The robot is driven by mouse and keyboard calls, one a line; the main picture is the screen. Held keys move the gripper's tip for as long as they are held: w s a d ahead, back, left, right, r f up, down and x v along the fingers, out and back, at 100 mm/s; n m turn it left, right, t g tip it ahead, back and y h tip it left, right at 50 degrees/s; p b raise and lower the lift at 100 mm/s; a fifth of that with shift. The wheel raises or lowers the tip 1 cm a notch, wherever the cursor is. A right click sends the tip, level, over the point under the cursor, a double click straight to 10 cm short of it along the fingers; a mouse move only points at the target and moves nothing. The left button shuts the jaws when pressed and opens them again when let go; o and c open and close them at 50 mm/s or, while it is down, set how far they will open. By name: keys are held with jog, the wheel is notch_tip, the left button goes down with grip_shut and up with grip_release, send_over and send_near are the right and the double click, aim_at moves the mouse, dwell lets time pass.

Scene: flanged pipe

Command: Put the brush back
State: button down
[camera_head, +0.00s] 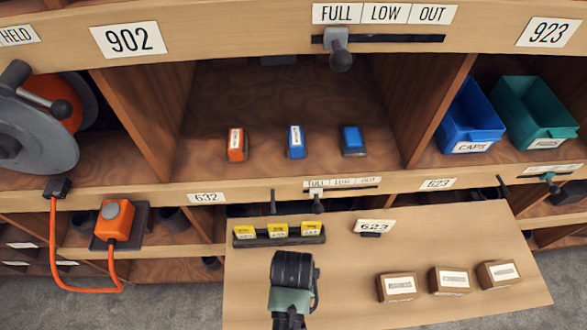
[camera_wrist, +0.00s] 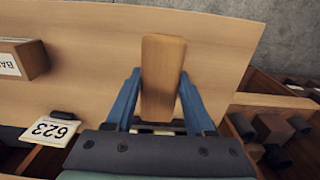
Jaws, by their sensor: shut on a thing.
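My gripper (camera_wrist: 160,80) is shut on a plain wooden piece (camera_wrist: 163,65), which looks like the handle of the brush, in the wrist view. It stands up between the two blue fingers; no bristles show. In the head view my dark wrist is over the left part of a pulled-out wooden board (camera_head: 345,270); the fingers and the brush are hidden there. The board (camera_wrist: 90,80) lies behind the held piece in the wrist view.
Three labelled wooden blocks (camera_head: 448,280) stand on the board's right part. A dark rack (camera_head: 278,240) with three yellow-labelled pieces is at its back left. The shelf behind holds small orange (camera_head: 237,146) and blue (camera_head: 296,144) items. Bins (camera_head: 470,115) and a cable reel (camera_head: 35,115) flank it.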

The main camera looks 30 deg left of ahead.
jog(key=shift+w+f, duration=0.1)
jog(key=shift+f, duration=2.75)
jog(key=shift+f, duration=0.1)
jog(key=shift+c, duration=1.3)
grip_release()
notch_tip(320, 180, up, 12)
jog(key=shift+r, duration=0.1)
